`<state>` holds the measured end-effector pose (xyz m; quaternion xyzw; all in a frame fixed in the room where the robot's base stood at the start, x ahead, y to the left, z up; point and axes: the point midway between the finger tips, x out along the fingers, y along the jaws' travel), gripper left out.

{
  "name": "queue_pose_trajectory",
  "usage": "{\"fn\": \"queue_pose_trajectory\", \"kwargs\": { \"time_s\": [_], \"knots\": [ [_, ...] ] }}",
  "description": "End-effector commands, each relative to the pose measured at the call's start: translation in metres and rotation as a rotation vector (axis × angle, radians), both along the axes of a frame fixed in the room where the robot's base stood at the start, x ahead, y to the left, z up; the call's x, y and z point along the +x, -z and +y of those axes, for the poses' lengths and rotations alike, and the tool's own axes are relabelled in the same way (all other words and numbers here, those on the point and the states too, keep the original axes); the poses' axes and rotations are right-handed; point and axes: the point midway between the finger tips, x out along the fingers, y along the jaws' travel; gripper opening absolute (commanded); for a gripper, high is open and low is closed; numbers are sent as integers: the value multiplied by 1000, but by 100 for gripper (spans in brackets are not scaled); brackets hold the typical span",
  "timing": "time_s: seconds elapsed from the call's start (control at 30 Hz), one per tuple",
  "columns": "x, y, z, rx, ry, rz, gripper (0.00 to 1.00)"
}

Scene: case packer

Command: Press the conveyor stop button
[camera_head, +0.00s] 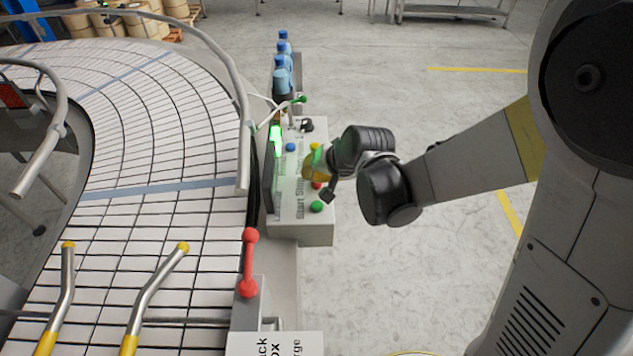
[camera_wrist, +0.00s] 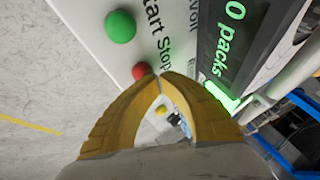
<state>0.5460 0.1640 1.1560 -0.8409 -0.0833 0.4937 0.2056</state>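The red stop button (camera_wrist: 140,71) sits on the pale control panel (camera_head: 285,200), beside the printed word "Stop". In the head view the red button (camera_head: 316,186) is partly hidden by my gripper. The green button (camera_wrist: 120,27) is beside the word "Start"; it also shows in the head view (camera_head: 317,207). My gripper (camera_wrist: 158,79) has its yellow fingers drawn together at the tips, with nothing between them. The tips appear just beside the red button in the wrist view. In the head view my gripper (camera_head: 309,172) is over the panel. I cannot tell whether it touches.
A lit display (camera_wrist: 235,40) reading "0 packs" adjoins the panel. A blue button (camera_head: 291,147) and a yellow button (camera_head: 314,147) are farther along. The curved conveyor (camera_head: 150,210) with metal rails lies left. Blue bottles (camera_head: 281,75) stand behind. Floor right is clear.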

Motion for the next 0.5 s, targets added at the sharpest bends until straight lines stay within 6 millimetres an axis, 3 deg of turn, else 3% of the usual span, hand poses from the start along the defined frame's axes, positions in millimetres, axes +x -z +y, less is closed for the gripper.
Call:
{"fn": "queue_pose_trajectory", "kwargs": {
  "time_s": [0.5],
  "knots": [
    [0,6,0,0,0,0,0]
  ]
}}
